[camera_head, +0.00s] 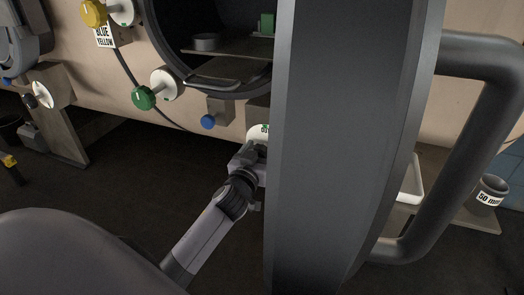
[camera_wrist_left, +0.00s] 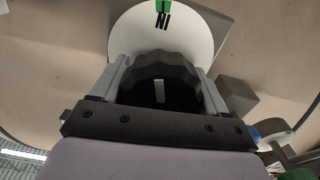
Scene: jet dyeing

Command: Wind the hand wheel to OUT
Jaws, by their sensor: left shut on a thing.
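The hand wheel (camera_wrist_left: 162,80) is a black, fluted knob with a white line on its face. It stands before a round white dial (camera_wrist_left: 135,38). The dial's green mark and upside-down "IN" lettering show at the top of the left wrist view; no OUT lettering is visible. My left gripper (camera_wrist_left: 162,92) is shut on the wheel, one finger on each side. In the head view my left gripper (camera_head: 250,158) reaches the dial (camera_head: 257,131), which the big grey door partly hides; the wheel itself is hidden there. My right gripper is not in view.
The thick grey door (camera_head: 345,130) stands open just right of my left gripper, with a large bar handle (camera_head: 490,130). Green (camera_head: 143,98), yellow (camera_head: 93,13) and blue (camera_head: 208,122) knobs sit on the machine to the left. A cup (camera_head: 491,190) stands on a shelf at right.

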